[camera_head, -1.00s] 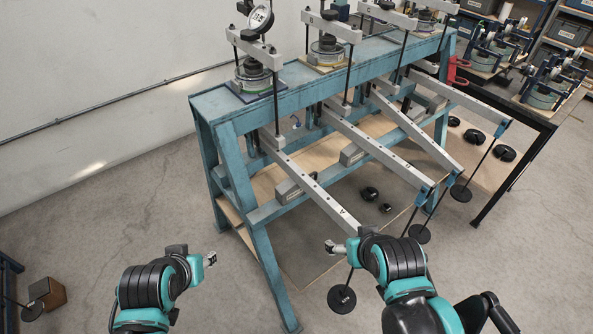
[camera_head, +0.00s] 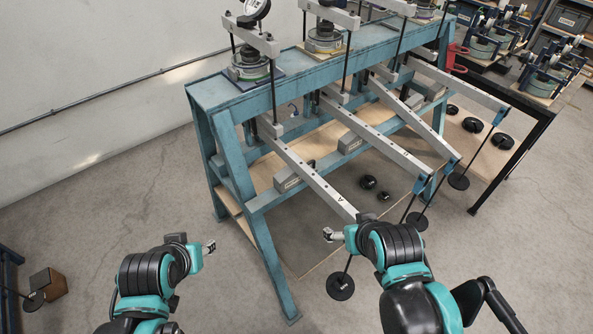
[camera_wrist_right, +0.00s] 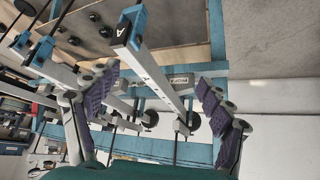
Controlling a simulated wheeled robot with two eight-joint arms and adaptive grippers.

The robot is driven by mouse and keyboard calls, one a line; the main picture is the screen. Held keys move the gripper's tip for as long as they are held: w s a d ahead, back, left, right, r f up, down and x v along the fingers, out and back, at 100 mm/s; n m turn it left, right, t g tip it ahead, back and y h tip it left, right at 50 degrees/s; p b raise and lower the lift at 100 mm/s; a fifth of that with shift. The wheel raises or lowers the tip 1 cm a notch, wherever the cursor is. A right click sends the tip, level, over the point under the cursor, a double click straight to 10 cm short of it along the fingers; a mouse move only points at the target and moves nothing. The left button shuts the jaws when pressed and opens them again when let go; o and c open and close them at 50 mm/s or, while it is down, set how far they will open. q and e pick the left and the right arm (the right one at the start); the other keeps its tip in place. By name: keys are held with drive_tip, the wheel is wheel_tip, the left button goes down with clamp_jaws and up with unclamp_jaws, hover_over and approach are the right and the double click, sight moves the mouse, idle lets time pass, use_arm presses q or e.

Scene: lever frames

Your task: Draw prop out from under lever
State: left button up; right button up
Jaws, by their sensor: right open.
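Lever A (camera_head: 318,180) is a long pale bar sloping from the blue frame toward me, with a weight disc (camera_head: 341,286) hanging at its near end. A grey labelled block (camera_head: 287,179), which looks like the prop, sits on the frame's rail beside and under this lever. In the right wrist view a labelled block (camera_wrist_right: 180,82) shows behind lever A (camera_wrist_right: 158,75). My right gripper (camera_head: 329,235) is open and empty, just left of the lever's near end. Its purple-padded fingers (camera_wrist_right: 158,82) spread to either side in the wrist view. My left gripper (camera_head: 209,247) is left of the frame; its jaw gap is too small to judge.
The blue frame (camera_head: 262,255) has a leg between my two grippers. A second lever (camera_head: 380,135) and more run parallel to the right, with another grey block (camera_head: 350,143). Black weights (camera_head: 368,182) lie on the lower board.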

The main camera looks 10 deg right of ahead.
drive_tip(key=shift+w+r, duration=0.2)
drive_tip(key=shift+r, duration=0.05)
drive_tip(key=c, duration=0.9)
drive_tip(key=w+r+m, duration=0.1)
drive_tip(key=w, duration=0.2)
drive_tip(key=w+r+m+g+p, duration=0.1)
drive_tip(key=w+r, duration=0.1)
drive_tip(key=w, duration=0.1)
drive_tip(key=w+a+r+m, duration=0.1)
drive_tip(key=w+r, duration=0.1)
drive_tip(key=w, duration=0.1)
drive_tip(key=shift+w+g, duration=0.1)
drive_tip(key=shift+g, duration=0.2)
drive_tip(key=shift+c, duration=1.3)
drive_tip(key=m+g+y+p, duration=0.1)
drive_tip(key=m+g+p, duration=0.25)
drive_tip(key=m, duration=0.55)
hover_over(297, 172)
drive_tip(key=w+d, duration=0.4)
drive_tip(key=d, duration=0.1)
drive_tip(key=s+d+x, duration=0.1)
drive_tip(key=s+x, duration=0.1)
drive_tip(key=x, duration=0.8)
drive_tip(key=b+x, duration=0.2)
drive_tip(key=x, duration=0.6)
drive_tip(key=shift+w+f, duration=0.1)
